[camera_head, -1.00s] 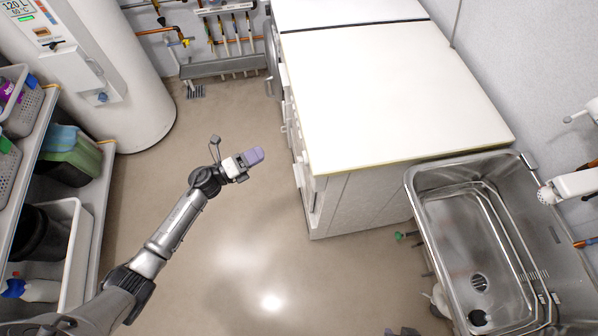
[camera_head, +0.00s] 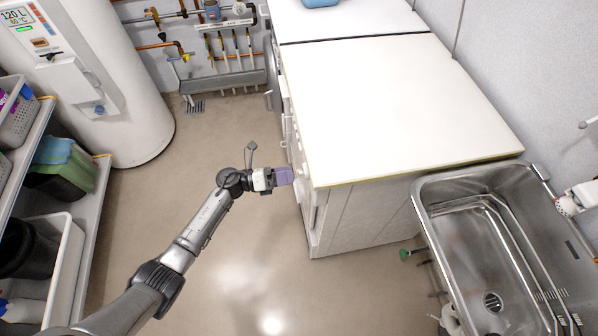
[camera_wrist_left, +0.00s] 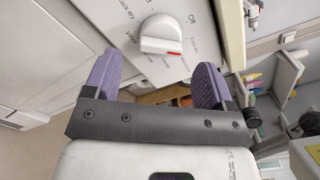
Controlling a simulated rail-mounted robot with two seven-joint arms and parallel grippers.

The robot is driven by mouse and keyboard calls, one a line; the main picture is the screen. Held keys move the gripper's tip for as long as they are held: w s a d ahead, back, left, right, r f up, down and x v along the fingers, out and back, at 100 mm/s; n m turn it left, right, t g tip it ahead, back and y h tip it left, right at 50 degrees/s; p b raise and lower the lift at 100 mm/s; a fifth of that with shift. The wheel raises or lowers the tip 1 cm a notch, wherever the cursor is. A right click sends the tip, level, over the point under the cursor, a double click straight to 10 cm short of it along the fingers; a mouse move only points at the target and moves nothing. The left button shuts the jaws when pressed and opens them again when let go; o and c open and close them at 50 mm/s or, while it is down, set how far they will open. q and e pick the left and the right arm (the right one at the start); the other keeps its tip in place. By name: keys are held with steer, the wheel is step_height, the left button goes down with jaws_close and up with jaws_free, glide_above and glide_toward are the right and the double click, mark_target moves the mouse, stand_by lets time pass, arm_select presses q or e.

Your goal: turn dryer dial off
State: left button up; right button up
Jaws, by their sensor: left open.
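The dial (camera_wrist_left: 161,36) is a white round knob with a raised grip and a red mark, on a white panel with printed labels. The word "Off" shows to its right in the left wrist view, and the red mark is at the knob's lower edge, apart from that word. My left gripper (camera_wrist_left: 157,72) is open, with its purple fingers on either side below the dial, and nothing between them. In the head view my left gripper (camera_head: 285,175) is beside the front of the white appliance (camera_head: 400,110). The dial cannot be made out there. My right gripper is not in view.
A steel sink (camera_head: 480,260) stands right of the appliance. A shelf with bins (camera_head: 62,260) and a white water heater (camera_head: 110,80) are at the left. Pipes (camera_head: 215,45) run along the back wall. The floor (camera_head: 190,160) between is clear.

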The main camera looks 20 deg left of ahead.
mark_target(299, 173)
arm_select(q)
steer(key=shift+x, duration=2.05)
steer(key=c, duration=0.9)
steer(key=shift+n, duration=0.3)
steer(key=n+p, duration=0.1)
steer(key=n, duration=0.1)
steer(key=shift+r+n, duration=0.1)
steer(key=shift+n, duration=0.3)
steer(key=shift+n+p, duration=0.8)
steer(key=shift+n, duration=1.4)
